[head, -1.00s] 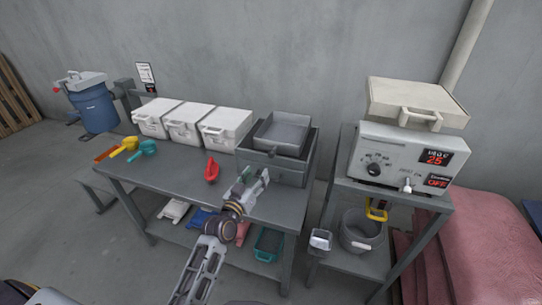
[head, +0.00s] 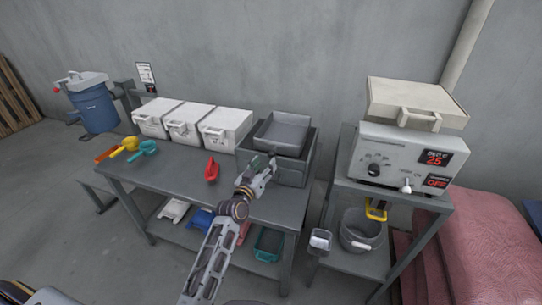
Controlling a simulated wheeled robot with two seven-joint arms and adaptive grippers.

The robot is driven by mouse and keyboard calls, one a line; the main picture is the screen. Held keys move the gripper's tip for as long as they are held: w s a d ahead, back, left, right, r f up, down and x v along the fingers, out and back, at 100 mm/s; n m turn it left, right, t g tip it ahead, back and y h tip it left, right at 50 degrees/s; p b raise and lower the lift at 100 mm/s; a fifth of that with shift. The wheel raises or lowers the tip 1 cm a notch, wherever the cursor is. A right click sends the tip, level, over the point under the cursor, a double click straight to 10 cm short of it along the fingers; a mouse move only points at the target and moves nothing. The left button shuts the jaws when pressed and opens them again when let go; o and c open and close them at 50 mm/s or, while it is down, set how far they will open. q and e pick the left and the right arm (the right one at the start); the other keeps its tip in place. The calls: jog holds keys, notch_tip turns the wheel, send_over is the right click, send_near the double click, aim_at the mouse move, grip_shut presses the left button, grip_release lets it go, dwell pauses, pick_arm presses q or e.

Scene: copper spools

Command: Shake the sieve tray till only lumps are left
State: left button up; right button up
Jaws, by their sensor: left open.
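The sieve tray (head: 283,131) is a dark grey, shallow square tray. It sits on top of a dark grey box (head: 293,172) at the right end of the workbench. I cannot make out any lumps or grains in it. My left gripper (head: 265,163) is open, just in front of the tray's front edge, with its fingers over the box's front. I cannot tell whether it touches the tray. The fingers hide part of the box front. My right gripper does not show.
Three white lidded boxes (head: 185,131) stand left of the tray. A red scoop (head: 212,169), a teal scoop (head: 145,150) and a yellow scoop (head: 128,144) lie on the workbench (head: 170,178). A heater unit (head: 400,160) stands on a side table at right, with a bucket (head: 362,233) below.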

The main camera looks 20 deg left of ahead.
aim_at(270, 156)
pick_arm(q)
jog(key=shift+w+d, duration=0.2)
jog(key=shift+w, duration=1.5)
jog(key=shift+w+d, duration=0.2)
jog(key=shift+w, duration=1.5)
jog(key=shift+c, duration=0.3)
grip_shut()
